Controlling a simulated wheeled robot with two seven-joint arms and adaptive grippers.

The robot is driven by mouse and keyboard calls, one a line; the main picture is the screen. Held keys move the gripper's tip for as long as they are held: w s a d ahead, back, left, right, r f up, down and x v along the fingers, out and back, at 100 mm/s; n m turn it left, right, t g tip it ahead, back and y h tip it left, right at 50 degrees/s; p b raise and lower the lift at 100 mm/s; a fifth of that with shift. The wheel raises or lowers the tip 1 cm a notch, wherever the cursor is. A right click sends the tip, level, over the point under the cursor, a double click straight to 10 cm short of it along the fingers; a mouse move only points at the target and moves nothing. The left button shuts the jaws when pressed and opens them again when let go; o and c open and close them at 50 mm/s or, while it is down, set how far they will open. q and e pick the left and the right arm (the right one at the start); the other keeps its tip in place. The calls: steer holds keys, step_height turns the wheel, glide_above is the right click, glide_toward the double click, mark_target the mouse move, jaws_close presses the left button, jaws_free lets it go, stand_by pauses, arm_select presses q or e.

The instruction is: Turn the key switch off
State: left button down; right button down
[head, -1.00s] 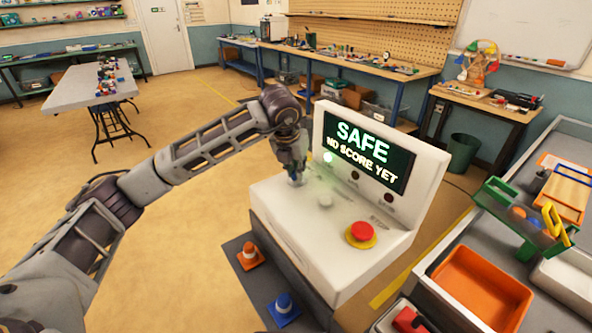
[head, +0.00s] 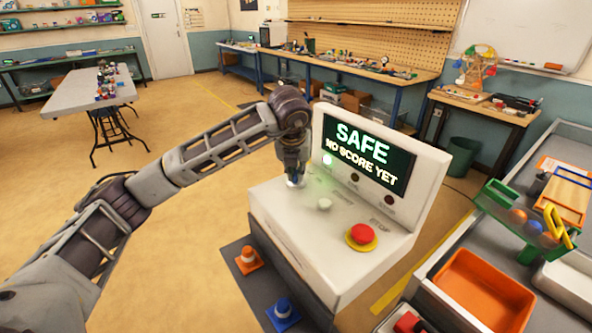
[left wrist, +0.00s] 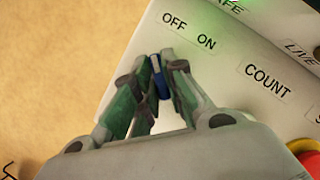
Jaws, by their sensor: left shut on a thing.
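The white control console (head: 275,213) stands in front of me with a screen (head: 366,157) reading "SAFE NO SCORE YET" and a lit green lamp. My left gripper (head: 294,181) points down at the console's far left part. In the left wrist view, my left gripper (left wrist: 157,75) is shut on a small blue piece, the key (left wrist: 158,77), just below the OFF and ON labels (left wrist: 188,33). The key's base and the lock are hidden by the fingers. The key's exact angle is hard to tell. My right gripper is in no view.
A red stop button (head: 361,234) and a pale round button (head: 324,204) sit on the console near the gripper. A bench with an orange tray (head: 482,292) is at right.

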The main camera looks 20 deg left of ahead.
arm_select(q)
steer(key=c, duration=1.5)
jaws_free()
steer(key=shift+v, duration=6.05)
